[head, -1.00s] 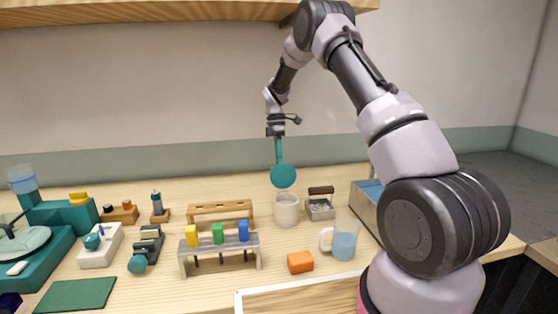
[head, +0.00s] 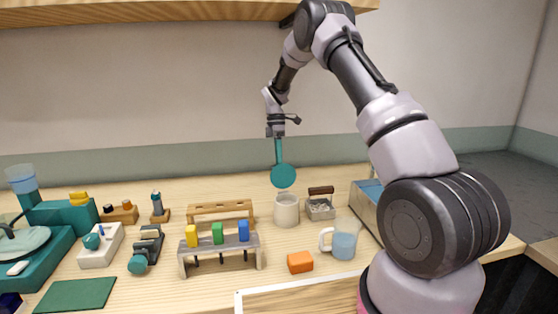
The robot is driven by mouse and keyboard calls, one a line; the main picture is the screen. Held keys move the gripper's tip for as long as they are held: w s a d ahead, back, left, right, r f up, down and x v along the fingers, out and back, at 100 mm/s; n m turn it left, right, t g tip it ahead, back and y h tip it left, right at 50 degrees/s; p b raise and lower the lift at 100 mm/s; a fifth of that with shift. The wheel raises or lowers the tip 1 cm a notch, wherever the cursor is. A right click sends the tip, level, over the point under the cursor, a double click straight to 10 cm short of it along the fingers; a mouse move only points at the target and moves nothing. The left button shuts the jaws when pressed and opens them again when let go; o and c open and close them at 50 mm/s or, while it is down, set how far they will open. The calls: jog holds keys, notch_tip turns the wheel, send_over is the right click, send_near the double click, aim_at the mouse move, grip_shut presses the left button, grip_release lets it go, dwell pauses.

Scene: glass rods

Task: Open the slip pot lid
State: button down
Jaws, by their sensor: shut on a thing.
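The slip pot looks to be the cream cylindrical pot (head: 287,212) standing on the table in the middle of the head view. A teal round disc with a long narrow handle, apparently its lid (head: 283,176), stands upright just above the pot's rim. Whether it touches or is joined to the rim, I cannot tell. My gripper (head: 276,135) is above the pot, pointing down and shut on the top end of the lid's handle. The inside of the pot is not visible.
A small wire basket (head: 320,208) and a mug of pale blue liquid (head: 343,246) stand right of the pot. A rack with coloured blocks (head: 218,242) is at its left. An orange block (head: 300,262) lies in front. A wooden shelf (head: 150,12) overhangs above.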

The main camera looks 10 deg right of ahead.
dwell(0.4)
jog(key=shift+s+r+t, duration=0.25)
jog(key=shift+s+t, duration=0.3)
jog(key=shift+t, duration=0.05)
jog(key=shift+s+r+t, duration=0.25)
jog(key=shift+s+t, duration=0.25)
jog(key=shift+t, duration=0.1)
jog(key=c, duration=0.9)
grip_release()
jog(key=shift+o, duration=0.2)
notch_tip(320, 180, up, 11)
jog(key=w, duration=0.1)
jog(key=shift+f, duration=0.15)
